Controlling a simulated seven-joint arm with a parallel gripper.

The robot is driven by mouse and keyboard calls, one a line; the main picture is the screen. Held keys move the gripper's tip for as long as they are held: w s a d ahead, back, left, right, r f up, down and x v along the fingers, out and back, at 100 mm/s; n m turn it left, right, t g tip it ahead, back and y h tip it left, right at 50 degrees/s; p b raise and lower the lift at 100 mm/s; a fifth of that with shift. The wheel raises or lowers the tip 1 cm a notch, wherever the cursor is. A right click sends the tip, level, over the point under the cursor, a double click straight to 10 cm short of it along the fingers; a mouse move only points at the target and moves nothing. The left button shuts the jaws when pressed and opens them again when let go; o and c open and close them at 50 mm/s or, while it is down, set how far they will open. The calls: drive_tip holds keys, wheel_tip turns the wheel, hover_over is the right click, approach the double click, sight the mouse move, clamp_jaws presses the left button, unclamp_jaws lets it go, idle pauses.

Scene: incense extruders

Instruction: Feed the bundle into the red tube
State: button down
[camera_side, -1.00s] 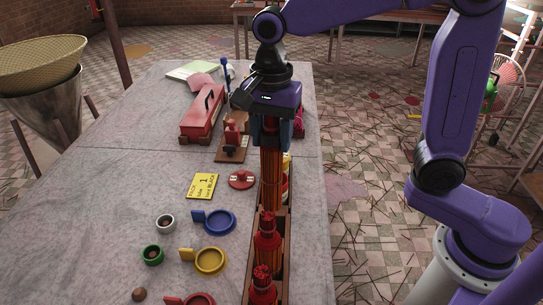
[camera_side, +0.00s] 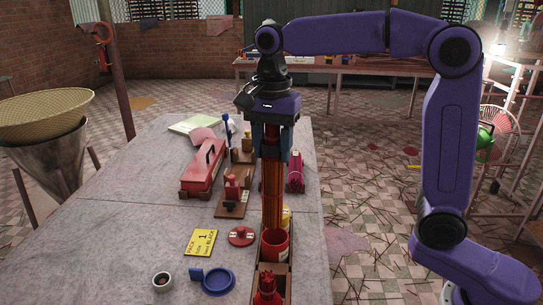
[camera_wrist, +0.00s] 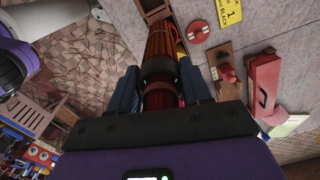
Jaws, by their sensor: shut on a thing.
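My gripper (camera_side: 272,140) is shut on an upright bundle of red-brown sticks (camera_side: 272,190). In the wrist view, the bundle (camera_wrist: 160,42) stands between the two fingers of my gripper (camera_wrist: 160,88), with a dark band around it. The red tube (camera_side: 275,248) stands in a wooden rack directly below the bundle. The bundle's lower end overlaps the tube's mouth in the side view. I cannot tell whether it is inside the mouth or just above or in front of it. The wrist view does not show the tube clearly.
A yellow tube (camera_side: 287,215) stands behind the bundle. A red-topped piece (camera_side: 267,287) is in front in the rack.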

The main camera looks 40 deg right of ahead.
drive_tip(key=w+d, duration=0.3)
drive_tip(key=d, duration=0.1)
wheel_tip(320, 180, down, 11)
drive_tip(key=shift+a+f, duration=0.2)
idle(1.3)
drive_tip(key=shift+f, duration=0.15)
idle(0.6)
wheel_tip(320, 180, down, 14)
drive_tip(key=shift+c, duration=2.1)
unclamp_jaws()
idle(0.7)
idle(0.6)
